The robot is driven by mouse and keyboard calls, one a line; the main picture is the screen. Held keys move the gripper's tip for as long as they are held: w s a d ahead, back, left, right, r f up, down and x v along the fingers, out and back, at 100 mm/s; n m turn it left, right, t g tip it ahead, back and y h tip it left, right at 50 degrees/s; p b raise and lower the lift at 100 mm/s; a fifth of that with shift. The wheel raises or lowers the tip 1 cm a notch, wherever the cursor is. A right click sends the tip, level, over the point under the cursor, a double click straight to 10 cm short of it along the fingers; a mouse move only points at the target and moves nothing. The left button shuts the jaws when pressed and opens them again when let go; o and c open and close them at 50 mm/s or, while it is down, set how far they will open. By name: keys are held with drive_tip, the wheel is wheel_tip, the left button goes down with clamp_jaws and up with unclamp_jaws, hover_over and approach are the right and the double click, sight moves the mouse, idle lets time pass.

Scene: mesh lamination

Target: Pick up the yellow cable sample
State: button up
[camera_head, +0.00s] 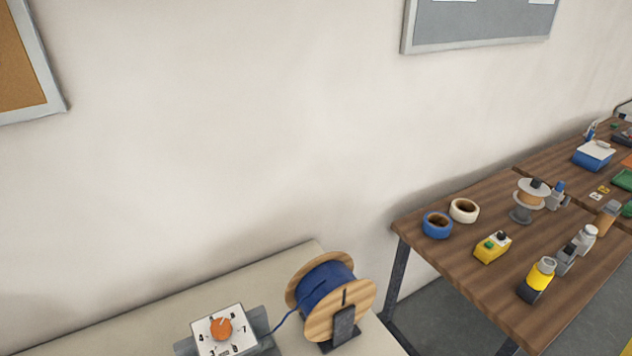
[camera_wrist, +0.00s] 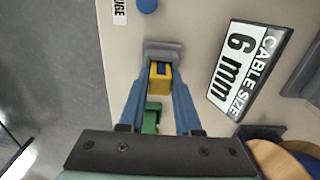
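The yellow cable sample (camera_wrist: 160,76) is a small yellow block with a dark blue part on top, in the wrist view just in front of a grey holder (camera_wrist: 163,50). A green block (camera_wrist: 152,117) sits nearer to me, partly hidden by my gripper's body. My gripper (camera_wrist: 161,72) points down with its blue fingers apart, one on each side of the yellow sample. The fingertips are very close to its sides; contact cannot be made out. My gripper does not show in the head view.
A "CABLE SIZE 6 mm" sign (camera_wrist: 248,70) lies right of the fingers. A spool with blue cable (camera_head: 328,290) and an orange-knob dial box (camera_head: 222,332) stand on the light bench (camera_head: 120,325). A wooden table (camera_head: 465,280) with tapes and several small items is at right.

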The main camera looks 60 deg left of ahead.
clamp_jaws()
